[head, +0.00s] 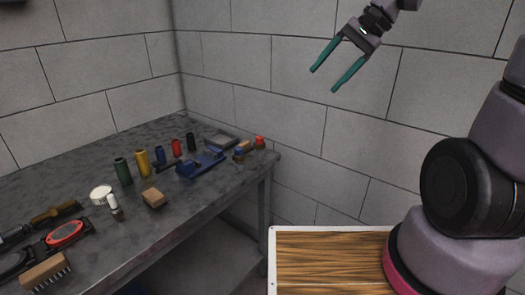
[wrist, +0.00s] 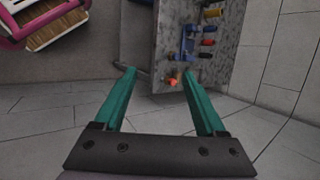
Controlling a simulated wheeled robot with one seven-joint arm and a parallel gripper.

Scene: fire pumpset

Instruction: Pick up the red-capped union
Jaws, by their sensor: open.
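The red-capped union (head: 260,142) stands at the far right end of the grey workbench, near its corner. It has a red top over a brownish body. In the wrist view the red-capped union (wrist: 173,82) shows small and far off, between my two fingers. My gripper (head: 323,79) is open and empty, with teal fingers spread apart. It hangs in the air high above the bench and to the right of the union. The open gripper (wrist: 160,72) fills the lower part of the wrist view.
A blue-capped fitting (head: 239,155) and a blue vise-like tool (head: 199,164) stand close left of the union. Several coloured cylinders, a wooden block (head: 153,198) and brushes lie along the bench (head: 190,215). Block walls rise behind. A wooden-topped surface (head: 325,255) is at the lower right.

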